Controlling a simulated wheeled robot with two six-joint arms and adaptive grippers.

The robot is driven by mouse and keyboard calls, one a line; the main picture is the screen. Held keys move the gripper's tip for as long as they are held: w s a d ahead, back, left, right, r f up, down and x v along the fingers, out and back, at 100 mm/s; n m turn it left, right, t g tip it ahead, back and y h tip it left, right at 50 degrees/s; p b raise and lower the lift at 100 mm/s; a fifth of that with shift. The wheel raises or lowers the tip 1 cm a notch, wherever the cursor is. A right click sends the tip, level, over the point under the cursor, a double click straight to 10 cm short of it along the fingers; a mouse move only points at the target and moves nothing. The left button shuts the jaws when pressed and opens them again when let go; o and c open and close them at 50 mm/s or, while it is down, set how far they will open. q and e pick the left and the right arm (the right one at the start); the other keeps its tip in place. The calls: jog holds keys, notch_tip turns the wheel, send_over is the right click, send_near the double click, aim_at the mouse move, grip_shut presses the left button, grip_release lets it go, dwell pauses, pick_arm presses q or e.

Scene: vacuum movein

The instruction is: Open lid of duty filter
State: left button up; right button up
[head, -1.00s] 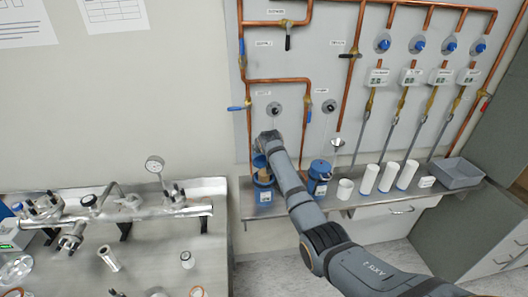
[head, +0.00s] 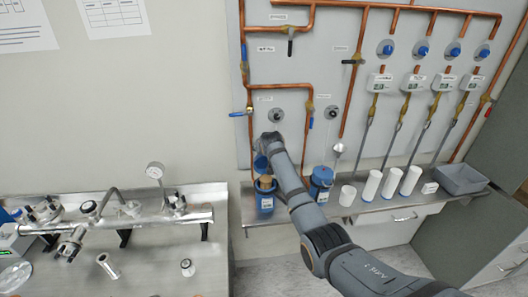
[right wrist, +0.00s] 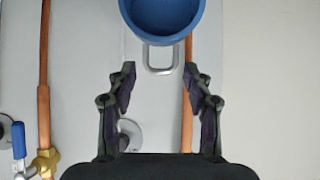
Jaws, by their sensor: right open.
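A blue filter canister (head: 265,203) with a pale label stands on the shelf below the pipe panel. Its top is open and a brownish insert (head: 265,182) shows inside. Its blue lid (head: 260,162) stands raised above the canister at the back. The lid also shows in the right wrist view (right wrist: 162,14) at the top edge, with a grey loop handle (right wrist: 161,69) below its rim. My right gripper (right wrist: 158,80) is open, with the handle ahead between its fingertips and no visible contact. In the head view my right wrist hides the fingers. My left gripper is out of view.
A second, closed blue canister (head: 320,183) stands to the right on the shelf (head: 345,211), followed by several white cylinders and a grey bin (head: 461,179). Copper pipes and valves line the panel behind. A metal manifold (head: 130,217) lies on the left bench.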

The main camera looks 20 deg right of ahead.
jog(key=shift+o, duration=0.3)
jog(key=shift+s+f, duration=0.15)
jog(key=shift+f, duration=0.2)
jog(key=v, duration=1.2)
